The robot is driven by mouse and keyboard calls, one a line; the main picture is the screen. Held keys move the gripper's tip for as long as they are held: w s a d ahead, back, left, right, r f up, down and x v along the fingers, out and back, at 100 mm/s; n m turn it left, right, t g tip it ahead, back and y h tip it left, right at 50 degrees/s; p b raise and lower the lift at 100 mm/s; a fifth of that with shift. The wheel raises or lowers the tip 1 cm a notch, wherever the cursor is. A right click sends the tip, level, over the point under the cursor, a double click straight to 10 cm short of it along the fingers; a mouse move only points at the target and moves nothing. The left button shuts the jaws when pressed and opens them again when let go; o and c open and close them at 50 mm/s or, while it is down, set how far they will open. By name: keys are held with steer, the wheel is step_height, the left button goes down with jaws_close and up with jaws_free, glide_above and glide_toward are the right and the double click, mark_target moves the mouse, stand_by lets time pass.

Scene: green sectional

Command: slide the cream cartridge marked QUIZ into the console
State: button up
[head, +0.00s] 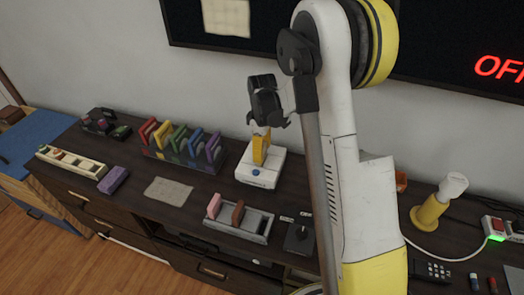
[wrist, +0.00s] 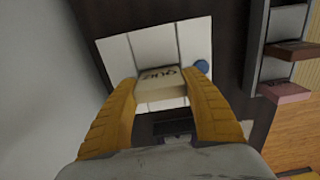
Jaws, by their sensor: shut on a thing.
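The cream cartridge (wrist: 158,88) shows in the wrist view with the letters QUIZ on its top face. My gripper (wrist: 165,78) is shut on it, one yellow finger at each side. The console (head: 268,178) is a white box with a blue button, in the middle of the cabinet top in the head view. It also shows in the wrist view (wrist: 118,58), behind and around the cartridge. In the head view my gripper (head: 261,149) points down right over the console. The fingers hide the cartridge there, and I cannot tell whether its lower end is in the slot.
A rack (head: 158,155) of several coloured cartridges stands left of the console. A purple block (head: 113,180) and a cloth (head: 168,191) lie nearer the front. A grey tray (head: 252,222) with pink and brown cartridges and a joystick (head: 300,238) are in front of the console.

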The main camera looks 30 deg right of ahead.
steer(key=shift+f+b, duration=0.65)
steer(key=shift+f, duration=0.25)
steer(key=o, duration=1.2)
step_height(320, 180, up, 12)
